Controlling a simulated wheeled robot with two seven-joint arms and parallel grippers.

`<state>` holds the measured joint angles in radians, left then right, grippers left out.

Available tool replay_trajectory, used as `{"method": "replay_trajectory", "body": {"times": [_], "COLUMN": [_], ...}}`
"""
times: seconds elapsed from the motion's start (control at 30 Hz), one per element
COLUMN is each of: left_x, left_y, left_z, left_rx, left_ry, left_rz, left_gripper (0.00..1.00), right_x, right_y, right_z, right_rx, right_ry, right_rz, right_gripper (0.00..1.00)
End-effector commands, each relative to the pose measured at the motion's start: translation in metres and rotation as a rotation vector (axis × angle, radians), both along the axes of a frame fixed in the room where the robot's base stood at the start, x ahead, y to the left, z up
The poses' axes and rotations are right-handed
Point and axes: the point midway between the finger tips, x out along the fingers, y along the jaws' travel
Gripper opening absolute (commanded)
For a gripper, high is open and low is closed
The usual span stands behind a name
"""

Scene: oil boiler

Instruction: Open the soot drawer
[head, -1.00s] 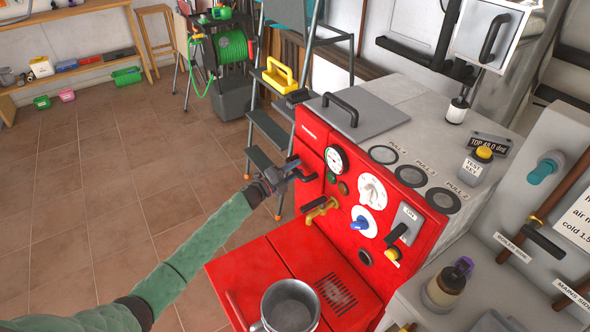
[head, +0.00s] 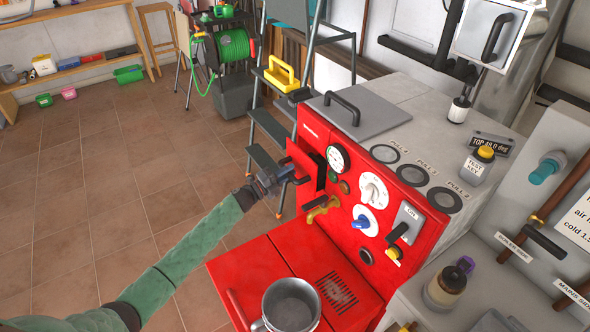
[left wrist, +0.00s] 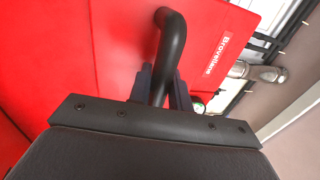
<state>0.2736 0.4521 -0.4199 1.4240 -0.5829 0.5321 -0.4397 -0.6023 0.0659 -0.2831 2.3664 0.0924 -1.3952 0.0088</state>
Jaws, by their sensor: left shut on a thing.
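The soot drawer (head: 303,158) shows as a red front standing out from the upper left of the red boiler (head: 322,133), with a dark gap between it and the body. My left gripper (head: 284,175) is at its outer side. In the left wrist view the gripper's fingers (left wrist: 162,88) are shut around a black curved bar handle (left wrist: 173,45) on the red front (left wrist: 120,40). In the head view the handle is mostly hidden by the gripper. The drawer's inside cannot be seen. My right gripper is not in view.
A stepladder (head: 262,150) with a yellow caddy (head: 281,73) stands close behind the gripper. A brass tap (head: 322,208) juts out below the drawer. A metal mug (head: 290,305) stands on the low red cover (head: 255,265). The tiled floor (head: 110,200) to the left is clear.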

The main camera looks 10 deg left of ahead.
Motion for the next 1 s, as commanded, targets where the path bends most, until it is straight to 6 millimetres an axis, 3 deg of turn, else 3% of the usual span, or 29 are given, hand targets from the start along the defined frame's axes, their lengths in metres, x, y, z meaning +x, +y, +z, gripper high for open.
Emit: {"method": "replay_trajectory", "body": {"times": [0.2, 0.5, 0.7, 1.0], "left_x": [-0.037, -0.078, -0.091, -0.095], "left_y": [0.037, 0.075, 0.089, 0.093], "left_z": [-0.003, -0.003, -0.002, -0.001], "left_rx": [0.003, 0.003, 0.000, 0.000], "left_ry": [0.003, 0.003, 0.003, 0.001], "left_rz": [0.000, -0.001, -0.001, -0.001], "left_gripper": [0.00, 0.00, 0.00, 0.00], "right_x": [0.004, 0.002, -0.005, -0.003], "right_y": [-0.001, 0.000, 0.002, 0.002], "right_z": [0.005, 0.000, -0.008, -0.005], "right_rx": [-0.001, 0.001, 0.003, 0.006], "right_ry": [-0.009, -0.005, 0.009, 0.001], "right_rz": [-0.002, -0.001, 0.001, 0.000], "right_gripper": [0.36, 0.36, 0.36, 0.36]}}
